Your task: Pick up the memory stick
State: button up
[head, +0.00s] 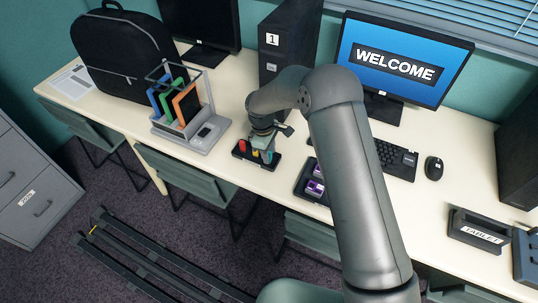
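A small black holder (240,154) lies on the desk near its front edge, with small upright sticks in it that look like memory sticks. I see a red one (242,146), a yellow one (256,154) and a blue one (267,157). My gripper (263,146) points down right over the right part of this holder, close to the yellow and blue sticks. Its fingers are small and partly hidden, so I cannot tell whether it is open or touches a stick.
A grey rack (204,135) with coloured folders stands left of the holder. A dark tray (301,187) with purple items lies to the right, partly behind my arm. Behind are a computer tower (285,40), a WELCOME monitor (400,60), a keyboard (398,160) and a mouse (434,168).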

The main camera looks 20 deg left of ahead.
jog(key=shift+f, duration=0.15)
grip_shut()
